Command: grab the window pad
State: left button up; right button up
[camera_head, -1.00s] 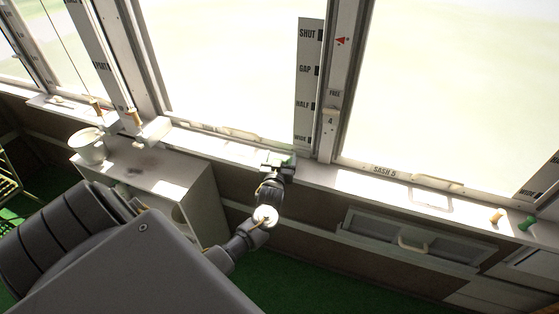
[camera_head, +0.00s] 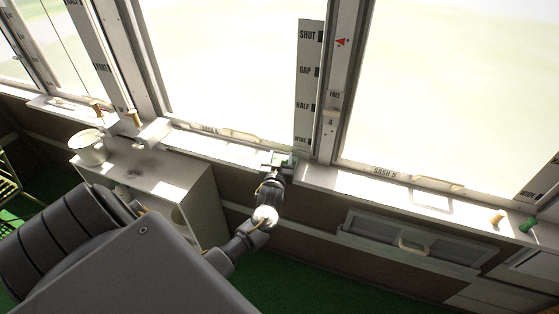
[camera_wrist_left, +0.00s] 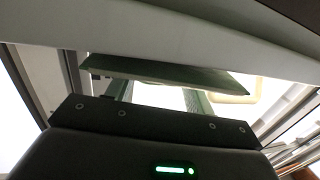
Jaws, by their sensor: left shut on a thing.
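My left gripper (camera_head: 278,160) is at the window sill, just below the lower end of the marked strip. It is shut on the window pad (camera_wrist_left: 170,72), a thin flat dark-green piece that lies across the fingers in the left wrist view. In the head view only a small green-grey bit of the pad shows between the fingertips, and the fingers hide most of it. I cannot tell whether the pad still touches the sill. My right gripper is not in view.
A strip marked SHUT, GAP, HALF and WIDE (camera_head: 308,85) stands right behind the hand. A tan peg (camera_head: 497,217) and a green peg (camera_head: 527,224) stand on the sill at right.

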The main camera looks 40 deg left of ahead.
pick_arm(q)
jog(key=r, duration=0.2)
jog(key=shift+s+a+r+b, duration=0.1)
jog(key=shift+s+r+b, duration=0.15)
jog(key=shift+r+b, duration=0.1)
jog(key=s+a+r+b, duration=0.2)
jog(key=s+a+r, duration=0.1)
jog(key=s+r, duration=0.6)
jog(key=s, duration=0.4)
jog(key=shift+r, duration=0.25)
